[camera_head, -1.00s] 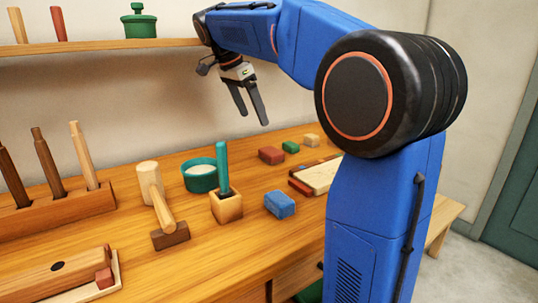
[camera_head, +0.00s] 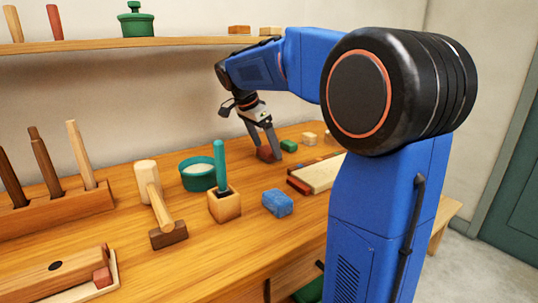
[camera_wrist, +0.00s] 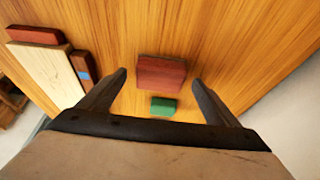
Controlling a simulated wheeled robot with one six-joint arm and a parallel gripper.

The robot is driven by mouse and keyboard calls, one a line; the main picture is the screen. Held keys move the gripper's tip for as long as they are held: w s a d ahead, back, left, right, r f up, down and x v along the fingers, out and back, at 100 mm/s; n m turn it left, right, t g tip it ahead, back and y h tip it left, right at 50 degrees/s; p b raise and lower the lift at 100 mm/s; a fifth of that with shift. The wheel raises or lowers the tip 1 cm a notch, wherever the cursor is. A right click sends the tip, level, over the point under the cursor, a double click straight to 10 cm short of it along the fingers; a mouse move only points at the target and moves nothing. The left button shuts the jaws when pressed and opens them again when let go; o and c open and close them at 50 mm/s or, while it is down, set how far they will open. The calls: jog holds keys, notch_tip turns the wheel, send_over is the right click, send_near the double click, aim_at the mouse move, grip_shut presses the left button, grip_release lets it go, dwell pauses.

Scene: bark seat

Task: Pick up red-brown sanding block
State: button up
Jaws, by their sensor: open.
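The red-brown sanding block (camera_head: 266,153) lies on the wooden bench top near the back, partly hidden behind my fingers in the head view. In the wrist view the red-brown block (camera_wrist: 161,72) sits ahead of the fingertips, roughly midway between their lines. My gripper (camera_head: 264,152) is open and points down at the block. In the wrist view my gripper (camera_wrist: 158,78) shows its two fingers wide apart with nothing held. Whether a finger touches the block, I cannot tell.
A small green block (camera_head: 288,146) lies close to the red-brown one; it also shows in the wrist view (camera_wrist: 163,106). A pale board (camera_head: 318,176) with red-brown pieces lies to the right. A blue block (camera_head: 278,202) and teal bowl (camera_head: 198,176) stand nearer.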

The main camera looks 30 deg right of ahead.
jog(key=shift+x, duration=0.95)
jog(key=c, duration=1.2)
jog(key=shift+o, duration=0.2)
